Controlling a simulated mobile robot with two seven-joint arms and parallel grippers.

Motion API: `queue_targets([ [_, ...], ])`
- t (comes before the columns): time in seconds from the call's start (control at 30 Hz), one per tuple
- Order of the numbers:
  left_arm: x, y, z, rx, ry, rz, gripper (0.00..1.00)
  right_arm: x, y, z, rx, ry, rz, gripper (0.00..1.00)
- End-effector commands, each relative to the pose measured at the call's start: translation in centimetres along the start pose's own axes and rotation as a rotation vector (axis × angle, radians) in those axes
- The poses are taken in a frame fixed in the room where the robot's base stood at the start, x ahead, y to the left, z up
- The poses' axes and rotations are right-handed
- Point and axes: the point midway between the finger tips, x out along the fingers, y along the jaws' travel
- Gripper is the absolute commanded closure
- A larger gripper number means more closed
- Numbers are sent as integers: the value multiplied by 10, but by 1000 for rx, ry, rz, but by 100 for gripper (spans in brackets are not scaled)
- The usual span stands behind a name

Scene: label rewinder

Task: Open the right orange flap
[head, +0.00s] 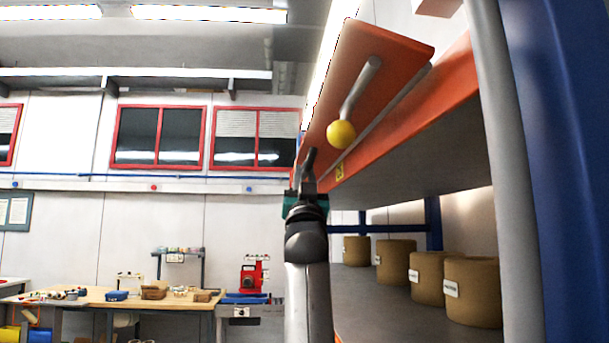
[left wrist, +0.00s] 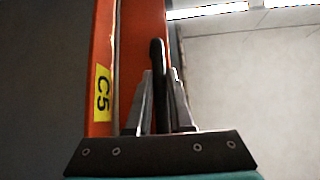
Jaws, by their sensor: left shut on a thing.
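An orange flap (head: 385,75) stands tilted along the front edge of an orange shelf beam (head: 430,108) in the head view. A grey rod with a yellow ball (head: 341,134) sticks out from the flap. My left gripper (head: 308,172) is at the flap's far lower end. In the left wrist view my left gripper (left wrist: 160,105) is shut on a dark upright handle (left wrist: 157,52), beside the orange panel. How the handle joins the flap is hidden. Only one orange flap is visible. My right gripper is not in view.
Several brown rolls (head: 472,292) stand on the shelf below. A blue post (head: 570,170) fills the right side.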

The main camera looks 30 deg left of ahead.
Motion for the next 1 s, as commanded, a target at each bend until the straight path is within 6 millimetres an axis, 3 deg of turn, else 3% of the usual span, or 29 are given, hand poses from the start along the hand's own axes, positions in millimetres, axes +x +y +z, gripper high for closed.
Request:
queue_targets([
  [0.3,1,0,-2,-2,4,-1,100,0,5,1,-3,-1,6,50],
  [0.33,1,0,-2,-2,4,-1,79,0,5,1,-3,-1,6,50],
  [0.6,0,0,-1,-1,2,-1,50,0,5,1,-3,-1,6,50],
  [1.0,-5,-1,0,0,2,-2,50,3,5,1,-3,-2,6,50],
])
